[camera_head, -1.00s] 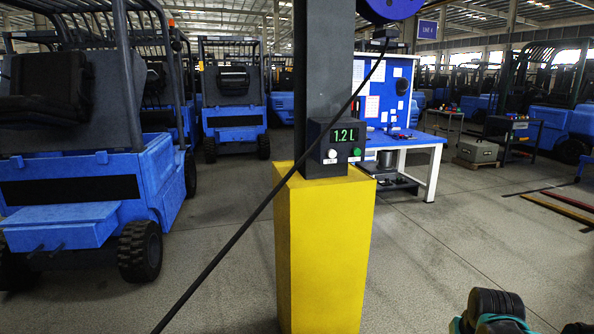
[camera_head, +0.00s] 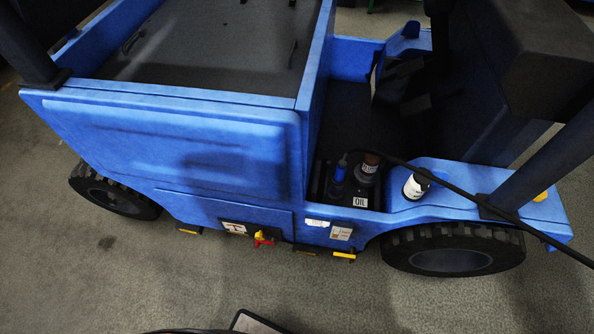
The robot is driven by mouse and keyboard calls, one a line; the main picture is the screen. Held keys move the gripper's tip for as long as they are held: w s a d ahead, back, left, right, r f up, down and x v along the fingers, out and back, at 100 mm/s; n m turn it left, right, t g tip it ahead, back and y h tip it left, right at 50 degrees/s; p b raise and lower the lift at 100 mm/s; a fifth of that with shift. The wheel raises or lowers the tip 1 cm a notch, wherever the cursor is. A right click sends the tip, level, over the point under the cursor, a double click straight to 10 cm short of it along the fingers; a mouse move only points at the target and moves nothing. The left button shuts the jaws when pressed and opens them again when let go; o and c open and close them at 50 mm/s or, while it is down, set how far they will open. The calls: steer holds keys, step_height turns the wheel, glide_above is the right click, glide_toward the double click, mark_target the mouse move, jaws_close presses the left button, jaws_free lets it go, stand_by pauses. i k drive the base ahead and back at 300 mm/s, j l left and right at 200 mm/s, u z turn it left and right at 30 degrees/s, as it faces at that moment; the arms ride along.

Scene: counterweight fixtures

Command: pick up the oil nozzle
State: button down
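A dark, slim upright piece with a blue upper part, which looks like the oil nozzle (camera_head: 338,178), stands in a recess on the side of the blue vehicle. A black hose (camera_head: 470,192) runs from near its top, across the vehicle, to the right edge. A small "OIL" label (camera_head: 361,202) sits just below and to the right of it. Its lower end is hidden in the dark recess. My gripper is not in view.
A brown-capped dark bottle (camera_head: 369,167) stands close beside the nozzle. A white bottle (camera_head: 416,186) stands on the blue fender. The vehicle (camera_head: 200,150) has a black wheel (camera_head: 452,251) below. Grey floor (camera_head: 340,300) in front is mostly clear.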

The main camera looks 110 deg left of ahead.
mark_target(339, 177)
steer(key=u, duration=3.55)
steer(key=k+l, duration=0.15)
steer(key=l, duration=0.25)
steer(key=k+l, duration=0.1)
steer(key=l, duration=0.3)
steer(key=k+l, duration=0.15)
steer(key=l, duration=0.25)
